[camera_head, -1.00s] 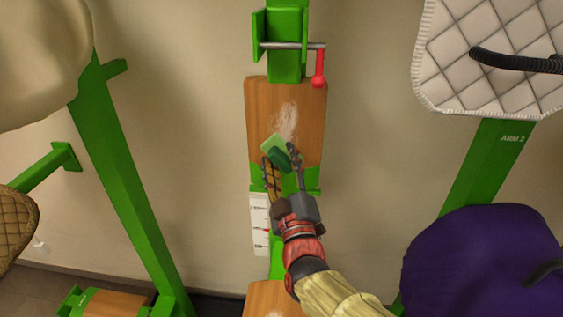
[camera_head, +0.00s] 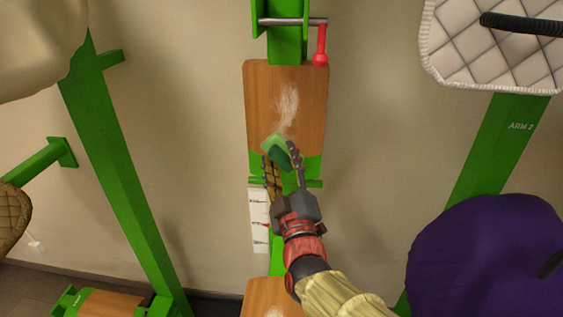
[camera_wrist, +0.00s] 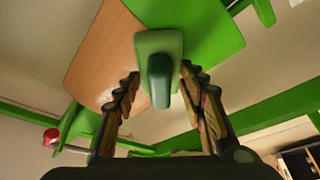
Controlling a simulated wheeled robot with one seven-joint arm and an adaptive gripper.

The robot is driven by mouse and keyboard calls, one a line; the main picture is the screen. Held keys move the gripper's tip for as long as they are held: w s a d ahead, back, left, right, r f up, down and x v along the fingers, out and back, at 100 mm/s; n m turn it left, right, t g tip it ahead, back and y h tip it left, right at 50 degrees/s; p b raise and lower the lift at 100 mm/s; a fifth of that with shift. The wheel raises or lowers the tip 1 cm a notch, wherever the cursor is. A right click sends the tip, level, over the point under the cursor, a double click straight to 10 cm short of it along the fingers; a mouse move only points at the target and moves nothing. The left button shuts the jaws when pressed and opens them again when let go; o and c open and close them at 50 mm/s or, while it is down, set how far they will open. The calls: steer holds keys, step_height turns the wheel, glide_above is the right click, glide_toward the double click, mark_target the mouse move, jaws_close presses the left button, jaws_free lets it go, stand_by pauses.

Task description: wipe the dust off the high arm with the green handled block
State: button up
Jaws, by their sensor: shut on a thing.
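The high arm is a green post topped with a brown wooden board (camera_head: 262,95), at the upper middle of the head view. A pale streak of dust (camera_head: 288,103) lies on the board's middle. My gripper (camera_head: 283,160) is at the board's lower end, shut on the green handled block (camera_head: 274,144). The block sits just below and left of the dust in the picture. In the wrist view the block (camera_wrist: 158,42) shows with its dark green handle (camera_wrist: 159,80) between my fingers, in front of the board (camera_wrist: 103,55). I cannot tell whether the block touches the board.
A red-knobbed crank (camera_head: 320,50) is above the board. A white label card (camera_head: 258,222) hangs left of my wrist. Another wooden board (camera_head: 265,292) with a pale patch is below. A purple cover (camera_head: 480,255) and white quilted pad (camera_head: 470,50) are at right. Green posts flank both sides.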

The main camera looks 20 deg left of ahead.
steer(key=shift+r+p, duration=2.05)
steer(key=shift+r, duration=6.5)
steer(key=shift+s+d+f, duration=0.1)
steer(key=shift+s+d, duration=0.05)
steer(key=shift+s, duration=0.3)
steer(key=shift+s+d, duration=0.25)
steer(key=shift+s, duration=0.55)
steer(key=shift+s+d, duration=0.25)
steer(key=shift+s, duration=0.55)
steer(key=shift+s+d, duration=0.25)
steer(key=shift+s, duration=0.55)
steer(key=shift+s, duration=0.1)
steer(key=s, duration=0.1)
steer(key=s+d, duration=0.1)
steer(key=shift+s, duration=0.3)
steer(key=shift+w, duration=0.1)
